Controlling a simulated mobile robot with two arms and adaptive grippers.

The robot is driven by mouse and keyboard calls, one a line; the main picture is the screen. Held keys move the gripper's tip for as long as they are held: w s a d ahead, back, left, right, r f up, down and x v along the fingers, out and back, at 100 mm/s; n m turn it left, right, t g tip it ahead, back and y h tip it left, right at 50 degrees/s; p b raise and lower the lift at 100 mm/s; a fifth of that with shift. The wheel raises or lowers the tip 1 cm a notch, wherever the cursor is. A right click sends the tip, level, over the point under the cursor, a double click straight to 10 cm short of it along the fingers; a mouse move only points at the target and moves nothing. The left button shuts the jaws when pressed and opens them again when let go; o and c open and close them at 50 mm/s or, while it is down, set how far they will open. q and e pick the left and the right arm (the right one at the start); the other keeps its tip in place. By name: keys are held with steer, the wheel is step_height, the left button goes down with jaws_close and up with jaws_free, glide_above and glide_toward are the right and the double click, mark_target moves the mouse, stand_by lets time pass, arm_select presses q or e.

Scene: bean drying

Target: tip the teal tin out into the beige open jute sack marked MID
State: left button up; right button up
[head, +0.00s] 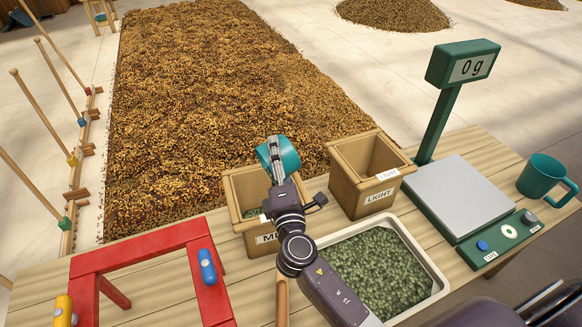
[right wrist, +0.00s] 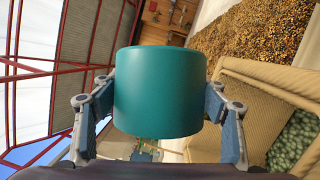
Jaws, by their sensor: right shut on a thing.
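My right gripper (head: 278,160) is shut on the teal tin (head: 289,156), which is held above the beige open sack marked MID (head: 262,240). In the right wrist view the tin (right wrist: 160,92) sits between the two fingers (right wrist: 165,110). That view is rolled, and the tin looks tipped well over on its side. The tin's mouth and inside are hidden. Green beans (head: 252,212) show inside the MID sack; the sack's beige wall (right wrist: 250,100) and green beans (right wrist: 292,140) also show in the right wrist view. My left gripper is out of view.
A second sack marked LIGHT (head: 350,199) stands close right of MID. A tray of green beans (head: 436,284) lies in front. A green scale (head: 462,195) reading 0 g and a teal mug (head: 541,176) are at the right. A red frame (head: 140,246) stands at the left.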

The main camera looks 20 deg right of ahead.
steer(key=shift+r, duration=0.15)
steer(key=shift+a+n+b, duration=0.3)
steer(key=shift+n+b, duration=0.25)
steer(key=shift+n, duration=0.05)
steer(key=shift+a+n+t+b, duration=0.2)
steer(key=shift+n+t+b, duration=0.1)
steer(key=shift+n+b, duration=0.1)
steer(key=shift+s+a+r+n, duration=0.1)
steer(key=shift+r+n, duration=0.1)
steer(key=shift+n, duration=0.2)
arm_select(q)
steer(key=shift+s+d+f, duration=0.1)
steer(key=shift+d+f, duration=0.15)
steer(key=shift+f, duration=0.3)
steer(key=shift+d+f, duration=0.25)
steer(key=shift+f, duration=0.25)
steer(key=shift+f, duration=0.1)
